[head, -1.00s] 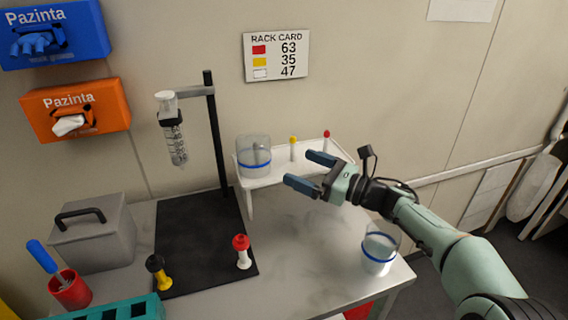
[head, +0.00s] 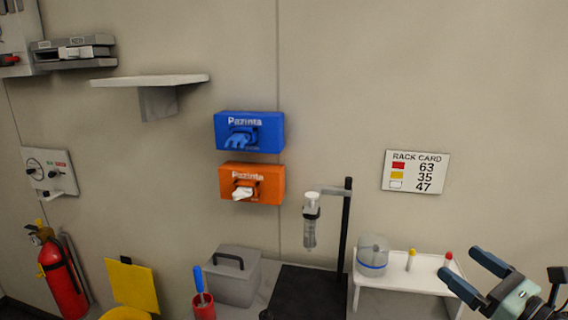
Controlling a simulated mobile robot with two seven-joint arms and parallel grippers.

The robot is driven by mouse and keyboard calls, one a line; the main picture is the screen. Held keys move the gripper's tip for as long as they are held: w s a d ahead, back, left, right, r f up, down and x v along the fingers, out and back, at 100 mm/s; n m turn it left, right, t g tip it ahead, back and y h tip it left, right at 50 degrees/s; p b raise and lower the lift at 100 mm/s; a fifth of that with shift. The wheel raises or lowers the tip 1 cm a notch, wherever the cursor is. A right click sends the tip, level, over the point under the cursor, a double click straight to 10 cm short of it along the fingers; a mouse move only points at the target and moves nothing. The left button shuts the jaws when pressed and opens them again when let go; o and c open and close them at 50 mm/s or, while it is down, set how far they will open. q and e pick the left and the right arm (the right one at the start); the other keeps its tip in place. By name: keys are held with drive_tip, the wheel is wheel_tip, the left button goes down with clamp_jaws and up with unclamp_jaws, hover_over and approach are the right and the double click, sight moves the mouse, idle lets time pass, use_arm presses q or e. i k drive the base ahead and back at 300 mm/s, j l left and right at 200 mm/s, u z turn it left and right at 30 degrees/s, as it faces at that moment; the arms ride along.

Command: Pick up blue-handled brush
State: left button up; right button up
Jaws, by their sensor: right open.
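The blue-handled brush (head: 199,280) stands handle up in a red cup (head: 204,307) at the bottom of the head view, left of the grey box. Its lower end is hidden inside the cup. My right gripper (head: 461,270) is at the lower right, open and empty, beside the right end of the white riser shelf and far to the right of the brush. My left gripper is not in view.
A grey lidded box (head: 233,277) stands next to the cup, with a black stand (head: 346,230) holding a syringe-like tube (head: 310,222) further right. The white riser (head: 405,281) bears a clear beaker (head: 372,256). A yellow bin (head: 133,285) and fire extinguisher (head: 62,272) are at left.

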sight(199, 282)
drive_tip(key=k+l, duration=0.85)
drive_tip(key=k, duration=0.25)
